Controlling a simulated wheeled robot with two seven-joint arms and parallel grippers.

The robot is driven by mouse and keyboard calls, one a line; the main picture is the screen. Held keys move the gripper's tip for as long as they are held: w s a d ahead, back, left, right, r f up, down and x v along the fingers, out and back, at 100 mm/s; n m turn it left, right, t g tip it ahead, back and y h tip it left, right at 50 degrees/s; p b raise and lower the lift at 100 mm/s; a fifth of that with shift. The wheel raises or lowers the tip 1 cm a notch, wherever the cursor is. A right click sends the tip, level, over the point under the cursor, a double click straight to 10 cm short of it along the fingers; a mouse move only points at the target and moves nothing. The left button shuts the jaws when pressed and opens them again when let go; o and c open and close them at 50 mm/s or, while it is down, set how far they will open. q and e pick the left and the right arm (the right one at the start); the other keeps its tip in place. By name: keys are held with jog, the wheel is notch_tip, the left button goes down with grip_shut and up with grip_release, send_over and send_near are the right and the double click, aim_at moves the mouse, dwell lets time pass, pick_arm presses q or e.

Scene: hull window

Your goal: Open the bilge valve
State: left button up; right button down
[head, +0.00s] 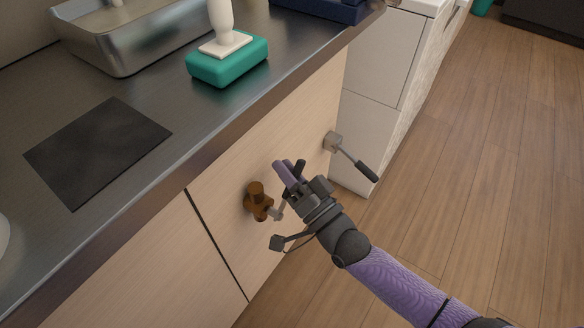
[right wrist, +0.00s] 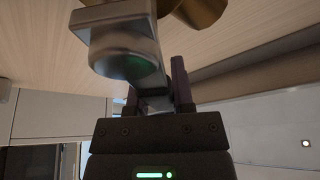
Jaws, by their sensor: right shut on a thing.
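The brass-brown valve (head: 256,198) sits on the front of the light wood cabinet, below the counter edge. A short grey metal lever (head: 278,211) comes out of it toward my right gripper (head: 289,172). My right gripper is shut on the valve's lever; its fingers hide part of it. In the right wrist view, the grey lever (right wrist: 120,50) runs down toward the gripper fingers (right wrist: 160,92), with a brass part (right wrist: 195,12) of the valve above. My left gripper is not in view.
A second lever with a black grip (head: 355,160) on a grey mount sticks out right of my gripper. A steel sink (head: 125,55), a green block (head: 228,65) and a dark mat (head: 97,150) are on the counter (head: 185,130). The wood floor (head: 500,180) at right is clear.

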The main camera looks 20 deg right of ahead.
jog(key=n+y, duration=0.1)
jog(key=s+a+r+n+y, duration=0.1)
jog(key=n, duration=0.1)
jog(key=n+p, duration=0.1)
jog(key=n, duration=0.1)
jog(key=shift+s+a+r+y, duration=0.15)
jog(key=shift+a+r+y, duration=0.1)
jog(key=shift+a+y, duration=0.15)
jog(key=n, duration=0.1)
jog(key=a+n+y, duration=0.1)
jog(key=s+n+g, duration=0.1)
jog(key=n, duration=0.1)
jog(key=shift+s+a+r+y, duration=0.1)
jog(key=shift+a+r+y, duration=0.15)
jog(key=shift+y, duration=0.15)
jog(key=shift+s+a+n+g+y+p, duration=0.15)
jog(key=shift+n+g+y+p, duration=0.05)
jog(key=shift+n, duration=0.35)
jog(key=shift+s+a+n+g+y+p, duration=0.15)
jog(key=shift+n+g+y, duration=0.05)
jog(key=shift+n, duration=0.35)
jog(key=shift+s+a+n, duration=0.15)
jog(key=shift+a+n, duration=0.05)
jog(key=shift+n, duration=0.3)
jog(key=c, duration=0.6)
grip_release()
jog(key=shift+o, duration=0.6)
jog(key=p+v, duration=0.1)
jog(key=v, duration=0.9)
jog(key=shift+p, duration=0.3)
